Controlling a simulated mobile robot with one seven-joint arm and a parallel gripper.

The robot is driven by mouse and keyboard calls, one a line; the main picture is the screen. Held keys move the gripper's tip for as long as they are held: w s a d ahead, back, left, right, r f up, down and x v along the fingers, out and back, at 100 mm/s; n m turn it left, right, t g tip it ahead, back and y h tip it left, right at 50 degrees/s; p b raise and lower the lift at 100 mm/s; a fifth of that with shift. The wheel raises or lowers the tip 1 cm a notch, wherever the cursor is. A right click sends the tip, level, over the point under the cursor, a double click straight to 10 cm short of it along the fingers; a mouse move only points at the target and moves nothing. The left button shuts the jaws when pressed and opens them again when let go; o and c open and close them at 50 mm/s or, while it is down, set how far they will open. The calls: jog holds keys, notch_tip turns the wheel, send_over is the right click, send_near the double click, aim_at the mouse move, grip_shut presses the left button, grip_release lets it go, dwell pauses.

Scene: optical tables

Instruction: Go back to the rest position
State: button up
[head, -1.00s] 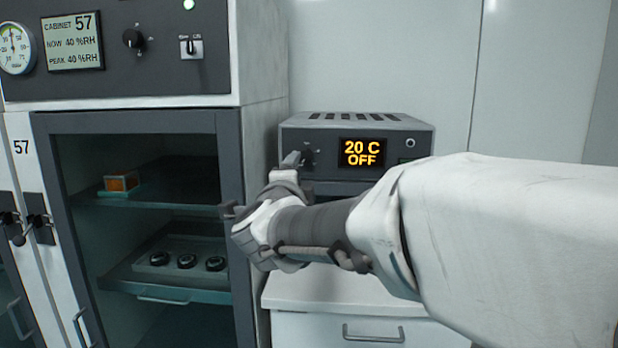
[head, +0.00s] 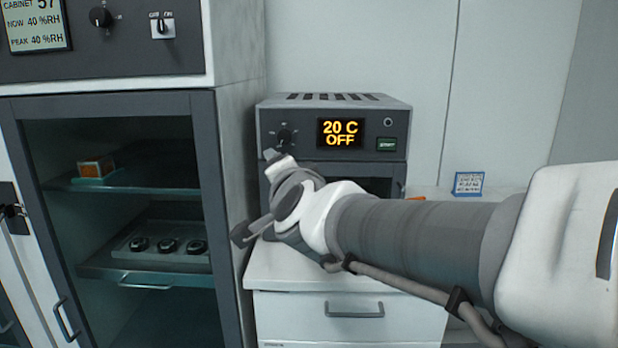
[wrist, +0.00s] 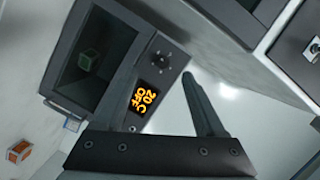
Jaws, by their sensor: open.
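My gripper (head: 259,197) is open and empty in the head view, its two fingers spread apart, in front of and a little below the oven's dial. My arm reaches in from the right. The oven (head: 333,99) is a grey box on a white counter; its display (head: 340,133) reads 20 C OFF. Its dial (head: 284,137) shows just above the upper finger, with a gap between them. The wrist view shows the dial (wrist: 160,61) and the oven window (wrist: 97,62), with a green cube behind it.
A tall cabinet (head: 232,170) stands close on the left, its glass door framed in grey. Inside are an orange box (head: 96,168) and a tray with several black round parts. A white drawer unit (head: 350,285) is below. An orange-and-white block (wrist: 19,150) lies beside the oven.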

jog(key=s+d+f+n+g+h, duration=0.2)
jog(key=s+d+f+n+g, duration=0.3)
jog(key=s+d+f, duration=0.5)
jog(key=s+d+f+n+g+h, duration=0.2)
jog(key=s+d+f+n+g, duration=0.45)
jog(key=s, duration=0.65)
notch_tip(320, 180, up, 18)
jog(key=d+m+t+p, duration=0.1)
jog(key=d+p, duration=0.1)
jog(key=p, duration=1.7)
jog(key=shift+s+m, duration=0.15)
jog(key=shift+m, duration=0.2)
jog(key=shift+d, duration=0.1)
